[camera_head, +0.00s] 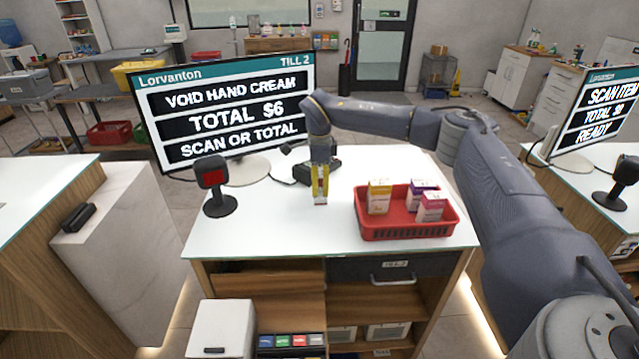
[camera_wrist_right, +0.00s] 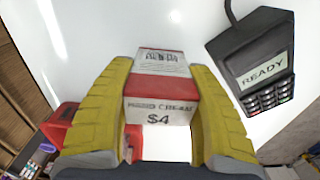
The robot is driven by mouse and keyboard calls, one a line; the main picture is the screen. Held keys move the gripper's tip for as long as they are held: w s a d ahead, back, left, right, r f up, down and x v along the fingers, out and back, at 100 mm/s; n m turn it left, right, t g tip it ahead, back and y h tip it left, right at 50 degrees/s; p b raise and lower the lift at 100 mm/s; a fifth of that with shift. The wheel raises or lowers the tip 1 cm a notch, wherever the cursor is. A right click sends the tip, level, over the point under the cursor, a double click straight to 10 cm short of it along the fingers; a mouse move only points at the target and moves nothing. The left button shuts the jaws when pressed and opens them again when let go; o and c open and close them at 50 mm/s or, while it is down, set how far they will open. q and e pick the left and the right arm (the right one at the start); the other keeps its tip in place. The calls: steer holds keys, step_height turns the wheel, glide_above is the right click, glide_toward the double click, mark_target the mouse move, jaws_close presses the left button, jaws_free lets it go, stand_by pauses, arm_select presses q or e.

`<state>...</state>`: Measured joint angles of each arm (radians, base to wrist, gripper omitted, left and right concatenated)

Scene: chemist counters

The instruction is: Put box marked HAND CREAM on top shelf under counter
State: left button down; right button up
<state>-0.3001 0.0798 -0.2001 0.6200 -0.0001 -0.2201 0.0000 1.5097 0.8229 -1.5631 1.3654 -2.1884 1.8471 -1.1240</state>
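A small white and red box (camera_wrist_right: 160,85), marked CREAM and $4 with a blurred word before it, sits between the yellow fingers of my right gripper in the right wrist view. Both fingers press its sides, so the gripper is shut on it. In the head view my right gripper (camera_head: 320,185) points straight down at the counter top (camera_head: 285,225), left of the red basket; the fingers mostly hide the box. I cannot tell whether the box touches the counter. Under the counter, a wooden top shelf (camera_head: 270,276) shows at left. My left gripper is out of view.
A red basket (camera_head: 408,231) holds three small boxes. A till screen (camera_head: 225,108) reads VOID HAND CREAM, and a scanner (camera_head: 213,185) stands in front. A card reader (camera_wrist_right: 255,65) lies nearby. A dark drawer (camera_head: 350,268) and a white box (camera_head: 220,328) are at the counter front.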

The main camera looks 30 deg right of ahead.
steer(key=o, duration=0.4)
steer(key=shift+o, duration=0.2)
step_height(320, 180, up, 12)
steer(key=shift+f, duration=0.15)
steer(key=shift+r, duration=0.3)
steer(key=shift+c, duration=1.4)
